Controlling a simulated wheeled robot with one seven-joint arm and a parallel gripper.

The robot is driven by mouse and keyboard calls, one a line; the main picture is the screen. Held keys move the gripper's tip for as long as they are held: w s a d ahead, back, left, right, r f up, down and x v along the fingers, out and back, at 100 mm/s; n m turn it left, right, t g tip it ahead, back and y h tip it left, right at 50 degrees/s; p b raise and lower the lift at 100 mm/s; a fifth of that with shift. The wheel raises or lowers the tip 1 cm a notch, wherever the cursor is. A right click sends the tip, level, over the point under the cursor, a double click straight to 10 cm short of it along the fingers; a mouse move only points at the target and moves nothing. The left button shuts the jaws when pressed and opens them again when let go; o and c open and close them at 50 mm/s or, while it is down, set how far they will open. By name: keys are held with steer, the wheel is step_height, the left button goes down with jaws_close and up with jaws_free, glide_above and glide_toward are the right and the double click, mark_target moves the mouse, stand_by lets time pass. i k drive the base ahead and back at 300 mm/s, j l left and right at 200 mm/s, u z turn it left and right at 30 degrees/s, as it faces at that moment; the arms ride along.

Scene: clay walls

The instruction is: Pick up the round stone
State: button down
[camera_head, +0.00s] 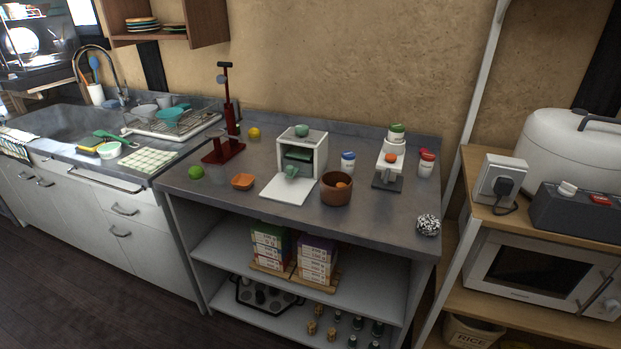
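A round, black-and-white speckled object that looks like the round stone (428,225) sits on the grey counter (390,226), near its front right corner. Nothing touches it, and clear counter lies to its left. My gripper is not in view.
A brown bowl (336,190) with an orange item in it, an open white box (301,158), a small white and dark device (390,162), several jars and a dark red stand (224,140) share the counter. A wooden shelf unit with a microwave (535,272) stands to the right.

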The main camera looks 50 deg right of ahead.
mark_target(429, 226)
steer(key=z, duration=1.1)
